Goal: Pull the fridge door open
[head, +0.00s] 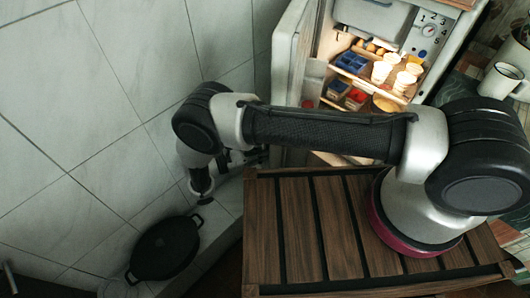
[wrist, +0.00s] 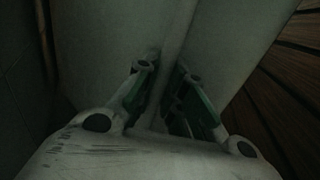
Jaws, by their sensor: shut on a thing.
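The fridge (head: 447,50) stands at the back with its lit inside showing. Its pale door (head: 291,65) stands open, swung out to the left. Shelves inside hold white cups, blue and red boxes and other food. My gripper (head: 258,157) is low at the door's outer side, partly hidden behind my arm in the head view. In the wrist view, my gripper (wrist: 172,92) has its fingers on both sides of the pale, bar-like door handle (wrist: 176,42) and is shut on it. The wrist view is dark.
A black two-handled pan (head: 166,249) lies on the left, near the tiled wall (head: 80,110). White enamel mugs (head: 500,80) stand at the right edge. My slatted wooden deck fills the lower middle, close to the open door.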

